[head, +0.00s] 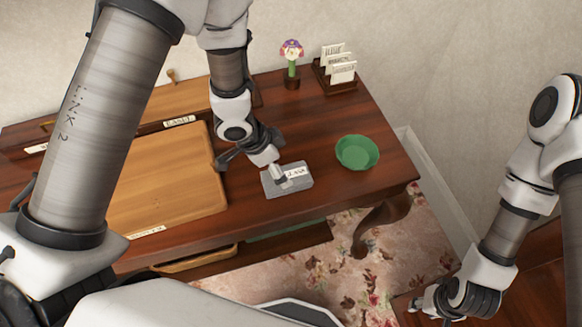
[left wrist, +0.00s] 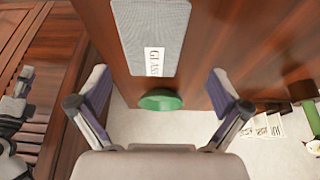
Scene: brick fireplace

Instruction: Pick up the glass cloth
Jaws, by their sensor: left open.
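The glass cloth (head: 300,183) is a flat grey folded cloth with a white label, lying on the dark wooden desk left of a green bowl. It also shows in the left wrist view (left wrist: 128,30), with the label reading GLASS. My left gripper (head: 262,158) is over the cloth's back left part and hides some of it. In the left wrist view its two fingers (left wrist: 160,88) are spread wide with nothing between them. Whether it touches the cloth is unclear. My right gripper (head: 430,302) is low at the bottom right, away from the cloth, too small to read.
The green bowl (head: 358,152) stands right of the cloth. A light wooden board (head: 165,185) lies to the left. A flower figure in a pot (head: 291,65) and a letter rack (head: 338,70) stand at the back. The desk's right edge lies beyond the bowl.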

